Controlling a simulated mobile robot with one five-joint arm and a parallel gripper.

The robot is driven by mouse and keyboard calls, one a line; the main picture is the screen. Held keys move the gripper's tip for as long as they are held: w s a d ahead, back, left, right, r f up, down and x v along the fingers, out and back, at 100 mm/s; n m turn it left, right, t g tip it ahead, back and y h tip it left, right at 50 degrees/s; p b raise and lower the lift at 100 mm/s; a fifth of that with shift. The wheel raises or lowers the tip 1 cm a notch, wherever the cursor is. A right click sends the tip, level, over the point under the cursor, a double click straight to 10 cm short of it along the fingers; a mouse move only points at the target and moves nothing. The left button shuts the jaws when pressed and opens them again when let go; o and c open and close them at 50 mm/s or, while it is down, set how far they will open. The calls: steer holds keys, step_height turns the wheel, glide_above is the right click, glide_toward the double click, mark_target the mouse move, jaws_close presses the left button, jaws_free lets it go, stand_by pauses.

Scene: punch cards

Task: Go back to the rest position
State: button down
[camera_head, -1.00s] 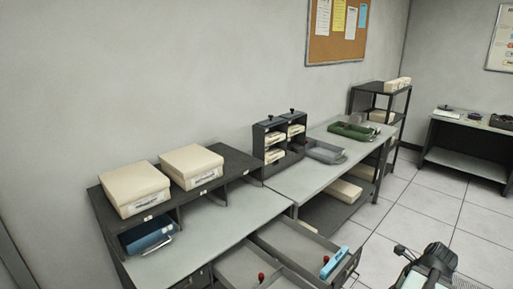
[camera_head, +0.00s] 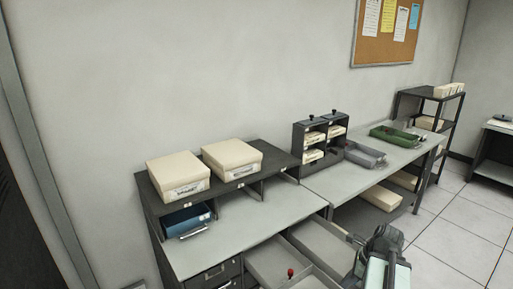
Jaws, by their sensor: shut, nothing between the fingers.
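The rest of my arm runs off the bottom edge.
A grey desk (camera_head: 245,230) has open drawers (camera_head: 322,247), one with a red knob (camera_head: 290,272). Two cream boxes (camera_head: 178,174) (camera_head: 232,159) sit on its shelf above a blue tray (camera_head: 187,220). A bench (camera_head: 365,180) holds grey (camera_head: 365,154) and green trays (camera_head: 396,136). Floor (camera_head: 465,225) at right is clear.

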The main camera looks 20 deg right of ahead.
steer(key=w+a+n+g+h, duration=0.1)
steer(key=w+a+n, duration=0.2)
steer(key=a+n, duration=0.6)
steer(key=w+a+f+n+g, duration=0.1)
steer(key=w+a+n, duration=0.3)
steer(key=a+n, duration=0.5)
steer(key=w+a+n+h, duration=0.1)
steer(key=w+a+n, duration=0.3)
steer(key=a+n, duration=0.5)
steer(key=a, duration=0.6)
steer(key=shift+f+g+h, duration=0.15)
steer(key=shift+g+h, duration=0.15)
steer(key=shift+g, duration=0.1)
